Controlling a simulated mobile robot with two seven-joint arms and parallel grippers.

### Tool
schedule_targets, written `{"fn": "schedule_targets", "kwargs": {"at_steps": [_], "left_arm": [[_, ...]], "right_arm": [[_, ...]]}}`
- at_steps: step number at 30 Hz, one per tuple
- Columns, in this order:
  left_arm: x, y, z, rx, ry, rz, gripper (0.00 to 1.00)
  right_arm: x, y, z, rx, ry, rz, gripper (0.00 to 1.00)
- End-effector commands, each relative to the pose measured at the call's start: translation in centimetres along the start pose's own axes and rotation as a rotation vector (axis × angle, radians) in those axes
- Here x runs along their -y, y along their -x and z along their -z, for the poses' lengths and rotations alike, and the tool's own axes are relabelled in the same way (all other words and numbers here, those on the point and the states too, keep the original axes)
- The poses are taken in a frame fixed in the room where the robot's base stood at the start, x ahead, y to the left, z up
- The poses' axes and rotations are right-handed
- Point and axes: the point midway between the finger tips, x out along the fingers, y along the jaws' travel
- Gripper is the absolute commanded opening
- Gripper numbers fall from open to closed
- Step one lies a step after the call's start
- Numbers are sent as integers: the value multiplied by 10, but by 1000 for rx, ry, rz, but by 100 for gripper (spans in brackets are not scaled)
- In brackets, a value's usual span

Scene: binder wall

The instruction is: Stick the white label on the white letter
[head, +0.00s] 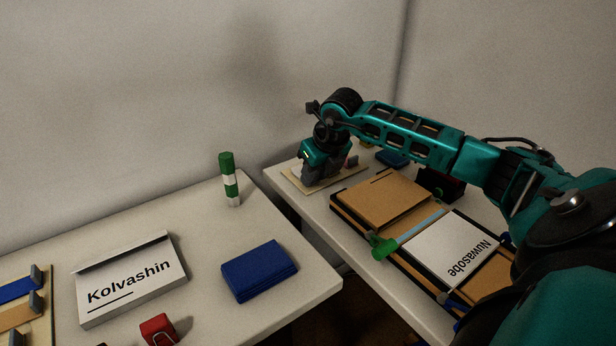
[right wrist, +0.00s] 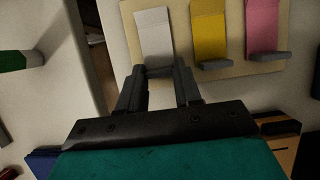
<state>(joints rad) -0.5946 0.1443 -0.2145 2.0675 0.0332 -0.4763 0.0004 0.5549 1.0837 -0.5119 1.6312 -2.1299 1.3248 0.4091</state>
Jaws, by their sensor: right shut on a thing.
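The white label (right wrist: 153,36) lies on a pale board (right wrist: 180,45), in the leftmost place of a row of labels. My right gripper (right wrist: 159,76) is shut on the label's lower end, at its small grey ledge; the label still lies against the board. In the head view the right gripper (head: 312,174) reaches down over the board at the far end of the right table and hides most of the label. A white letter (head: 432,248) reading "Nuwasobe" lies flat on a dark-edged tray on the right table. My left gripper is not in view.
Beside the label are a yellow label (right wrist: 208,30) and a pink label (right wrist: 262,28). A brown envelope (head: 385,196) and a green-ended rod (head: 384,246) lie near the letter. The left table holds a "Kolvashin" box (head: 130,280), a blue pad (head: 259,271) and a green-white cylinder (head: 230,180).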

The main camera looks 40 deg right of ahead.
Motion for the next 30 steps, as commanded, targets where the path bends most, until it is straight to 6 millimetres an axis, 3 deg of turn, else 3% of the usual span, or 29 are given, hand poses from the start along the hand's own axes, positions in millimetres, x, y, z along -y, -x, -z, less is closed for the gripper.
{"fn": "schedule_targets", "kwargs": {"at_steps": [7,19,23,30], "left_arm": [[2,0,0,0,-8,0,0],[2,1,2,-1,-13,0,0],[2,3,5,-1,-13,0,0],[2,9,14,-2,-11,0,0]], "right_arm": [[0,0,0,0,0,0,5],[0,8,-4,2,0,0,4],[1,23,-10,4,0,1,4],[0,73,-32,7,-1,0,4]]}}
